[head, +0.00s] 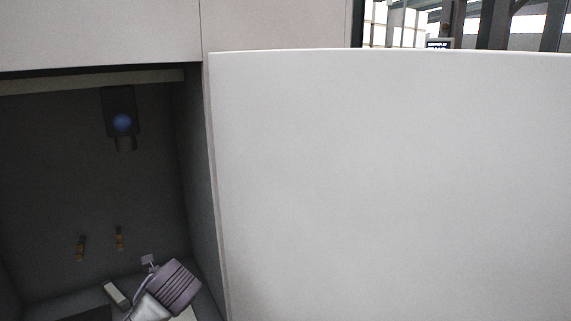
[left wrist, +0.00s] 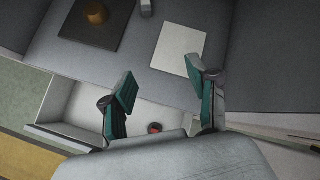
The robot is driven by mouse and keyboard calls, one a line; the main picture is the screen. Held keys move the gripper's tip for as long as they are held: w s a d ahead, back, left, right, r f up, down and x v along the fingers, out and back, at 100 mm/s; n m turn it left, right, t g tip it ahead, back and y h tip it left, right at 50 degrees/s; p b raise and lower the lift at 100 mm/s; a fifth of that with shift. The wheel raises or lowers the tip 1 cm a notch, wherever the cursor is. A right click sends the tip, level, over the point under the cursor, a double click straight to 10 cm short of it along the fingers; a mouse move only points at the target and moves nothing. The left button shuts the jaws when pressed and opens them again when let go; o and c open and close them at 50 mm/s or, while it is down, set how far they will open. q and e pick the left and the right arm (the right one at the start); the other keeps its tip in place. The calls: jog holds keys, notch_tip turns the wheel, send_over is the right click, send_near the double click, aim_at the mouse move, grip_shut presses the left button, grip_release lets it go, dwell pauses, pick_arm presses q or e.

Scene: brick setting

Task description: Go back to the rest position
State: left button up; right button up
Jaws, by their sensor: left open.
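My left gripper (left wrist: 160,75) shows in the left wrist view with its two teal fingers spread apart. It is open, and nothing is between the fingertips. It is over a grey surface (left wrist: 150,75) and a white, tray-like recess (left wrist: 80,103). My right gripper is in neither view.
A large white panel (head: 390,185) fills the right of the head view. The wrist view shows a white sheet (left wrist: 180,48) and a dark square plate (left wrist: 80,33).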

pick_arm(q)
jog(key=s+d+f+n+g+h, duration=0.1)
jog(key=s+d+f+n+h, duration=0.1)
jog(key=s+d+f+n, duration=0.35)
jog(key=s+d+f+n+h, duration=0.3)
jog(key=s+f, duration=0.4)
jog(key=s, duration=0.3)
jog(key=s+f+n+g+h, duration=0.1)
jog(key=s+f+n+g, duration=0.15)
jog(key=s+n, duration=1.3)
jog(key=s+f+m, duration=0.2)
jog(key=f, duration=1.1)
jog(key=s+f+m, duration=0.1)
jog(key=s+f, duration=0.1)
jog(key=f, duration=1.2)
jog(key=s+a+f+g+b, duration=0.1)
jog(key=s+a+f, duration=0.1)
jog(key=s+f, duration=1.4)
jog(key=shift+s+a+f+g, duration=0.25)
jog(key=shift+a+f+g, duration=0.1)
jog(key=shift+a, duration=0.05)
